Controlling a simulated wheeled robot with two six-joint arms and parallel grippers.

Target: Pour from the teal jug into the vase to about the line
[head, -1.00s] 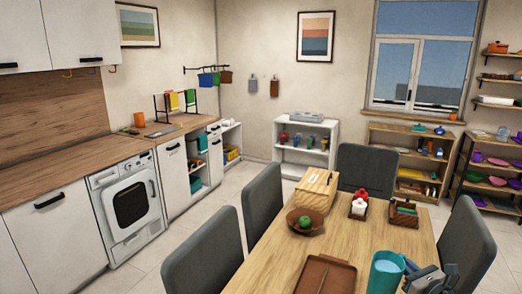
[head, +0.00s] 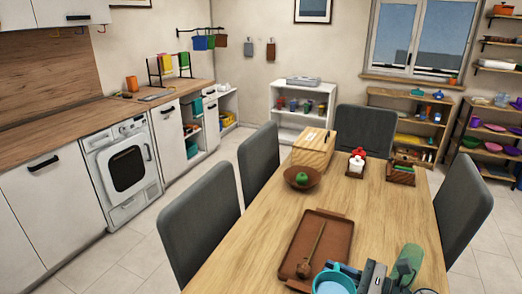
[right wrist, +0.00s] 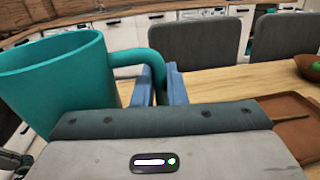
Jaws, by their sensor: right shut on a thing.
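The teal jug (head: 334,284) is at the bottom edge of the head view, cut off below, with its open top showing. It fills the left of the right wrist view (right wrist: 55,85) and looks close to upright there. My right gripper (right wrist: 160,84) is shut on the jug's handle, its blue fingers on either side of it. In the head view the right gripper (head: 352,272) is just right of the jug. Whether the jug touches the table cannot be told. I cannot make out a vase or a line in either view. My left gripper is out of view.
The wooden table (head: 258,250) holds a brown tray (head: 329,228) with a wooden spoon (head: 312,250), a brown bowl (head: 302,178) with a green item, a wooden box (head: 313,148) and a red-topped caddy (head: 356,163). Grey chairs surround it. The table's left front is clear.

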